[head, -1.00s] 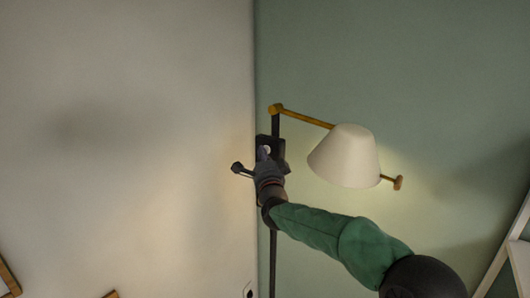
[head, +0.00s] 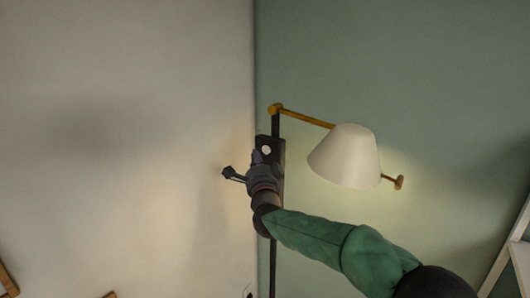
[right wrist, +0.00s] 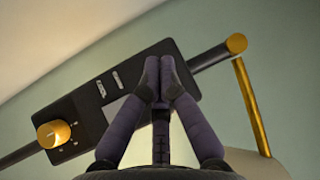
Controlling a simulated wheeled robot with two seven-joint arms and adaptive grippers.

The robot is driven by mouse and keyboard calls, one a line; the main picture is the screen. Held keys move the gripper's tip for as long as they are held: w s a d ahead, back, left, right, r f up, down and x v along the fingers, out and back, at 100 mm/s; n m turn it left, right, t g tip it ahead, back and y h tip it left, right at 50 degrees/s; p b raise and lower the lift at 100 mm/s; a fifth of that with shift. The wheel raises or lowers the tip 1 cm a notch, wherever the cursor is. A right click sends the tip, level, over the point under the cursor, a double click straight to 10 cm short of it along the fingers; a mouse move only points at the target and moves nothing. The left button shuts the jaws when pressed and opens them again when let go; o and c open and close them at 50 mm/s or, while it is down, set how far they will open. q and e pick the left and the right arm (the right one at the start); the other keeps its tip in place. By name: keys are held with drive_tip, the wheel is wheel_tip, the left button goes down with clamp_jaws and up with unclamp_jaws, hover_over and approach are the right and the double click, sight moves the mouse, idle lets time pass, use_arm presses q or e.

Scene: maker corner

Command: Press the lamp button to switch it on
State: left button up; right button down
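The lamp has a cream shade (head: 344,156) on a brass arm and a dark pole. My right gripper (head: 256,157) is just below and left of the button. In the right wrist view its two fingers (right wrist: 159,80) are together, empty, in front of the control box (right wrist: 93,95). The button is not seen there, probably behind the fingertips. I cannot tell whether they touch the box. My left gripper is out of view.
A brass knob (right wrist: 53,134) sits on the other end of the box, beside small pale markings. The pale wall (head: 130,120) and green wall (head: 420,80) meet behind the pole. A warm glow lies on the walls near the shade. A white shelf (head: 519,262) stands at lower right.

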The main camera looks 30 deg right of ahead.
drive_tip(key=a, duration=0.1)
drive_tip(key=s+a, duration=0.1)
drive_tip(key=a, duration=0.1)
drive_tip(key=shift+s+a, duration=0.25)
idle(0.4)
